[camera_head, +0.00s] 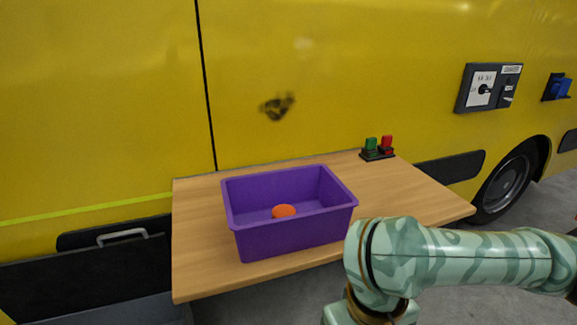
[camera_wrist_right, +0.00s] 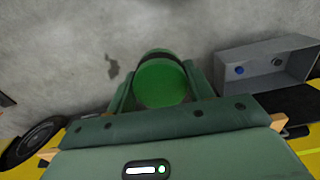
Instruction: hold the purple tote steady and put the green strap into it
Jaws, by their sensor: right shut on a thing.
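The purple tote (camera_head: 292,236) stands upright on the wooden table in the head view, its open top showing. An orange round thing (camera_head: 284,211) lies inside it. My right gripper (camera_wrist_right: 160,80) shows in the right wrist view, its two fingers shut on the green strap (camera_wrist_right: 160,85), which looks like a round green roll. Grey floor shows beyond the strap. In the head view my right arm comes in from the right, in front of the table; its gripper and the strap are out of that picture. My left gripper is in neither view.
The wooden table (camera_head: 200,268) has bare room left and right of the tote. A small stand with green and red blocks (camera_head: 377,154) is at its back edge. A yellow vehicle (camera_head: 320,70) rises behind. A grey open bin (camera_wrist_right: 265,65) shows in the wrist view.

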